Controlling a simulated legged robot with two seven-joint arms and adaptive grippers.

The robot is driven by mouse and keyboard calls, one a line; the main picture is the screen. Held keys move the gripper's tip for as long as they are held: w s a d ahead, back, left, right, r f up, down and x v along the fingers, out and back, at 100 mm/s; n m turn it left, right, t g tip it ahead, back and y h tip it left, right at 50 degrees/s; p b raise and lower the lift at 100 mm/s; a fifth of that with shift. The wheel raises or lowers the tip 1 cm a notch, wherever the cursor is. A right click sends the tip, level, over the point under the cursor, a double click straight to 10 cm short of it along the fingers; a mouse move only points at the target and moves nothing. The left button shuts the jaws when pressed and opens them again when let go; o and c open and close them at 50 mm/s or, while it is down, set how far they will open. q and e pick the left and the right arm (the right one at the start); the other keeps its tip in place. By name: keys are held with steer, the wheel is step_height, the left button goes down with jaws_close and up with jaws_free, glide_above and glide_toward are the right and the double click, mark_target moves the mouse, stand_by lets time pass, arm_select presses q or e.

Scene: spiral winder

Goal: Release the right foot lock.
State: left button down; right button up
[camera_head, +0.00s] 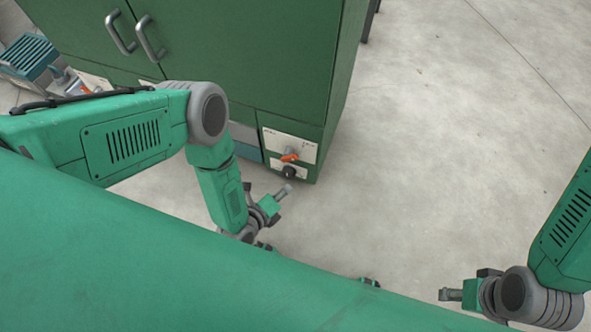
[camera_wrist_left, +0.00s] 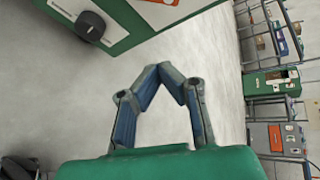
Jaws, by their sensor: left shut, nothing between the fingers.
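At the lower right of the green cabinet, a white plate carries an orange-red lever (camera_head: 289,157). Below it, a smaller white plate carries a black round knob (camera_head: 289,172). Which of these is the right foot lock, I cannot tell. My left gripper (camera_head: 286,190) is just in front of and below the knob, apart from it. In the left wrist view, the left gripper (camera_wrist_left: 172,70) is shut and empty; the knob (camera_wrist_left: 91,26) is at upper left and a bit of orange shows at the top edge. My right gripper (camera_head: 447,294) is far right, its fingers too small to judge.
The green cabinet (camera_head: 260,55) with two grey door handles fills the upper left. A teal-grey unit (camera_head: 30,57) stands at far left. Concrete floor (camera_head: 440,120) is clear to the right. The wrist view shows racks and machines (camera_wrist_left: 277,137) further off at right.

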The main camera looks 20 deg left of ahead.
mark_target(289, 159)
arm_select(q)
steer(key=m, duration=0.1)
steer(key=f+m+t, duration=0.1)
steer(key=m+t+b, duration=0.1)
steer(key=shift+d+f+m, duration=0.25)
steer(key=shift+f+m, duration=0.15)
arm_select(e)
steer(key=shift+d+f, duration=0.3)
steer(key=shift+f, duration=0.6)
arm_select(q)
steer(key=shift+w+a, duration=0.1)
steer(key=shift+a, duration=0.05)
arm_select(e)
steer(key=shift+a, duration=0.2)
arm_select(q)
steer(key=b+x, duration=0.5)
steer(key=x, duration=0.5)
steer(key=shift+w+f, duration=0.1)
steer(key=a+r, duration=0.2)
steer(key=shift+a+r, duration=0.15)
steer(key=shift+r, duration=0.25)
steer(key=shift+a+r, duration=0.2)
steer(key=shift+r, duration=0.05)
arm_select(e)
step_height(289, 159, down, 5)
steer(key=shift+r, duration=0.2)
steer(key=shift+d, duration=0.1)
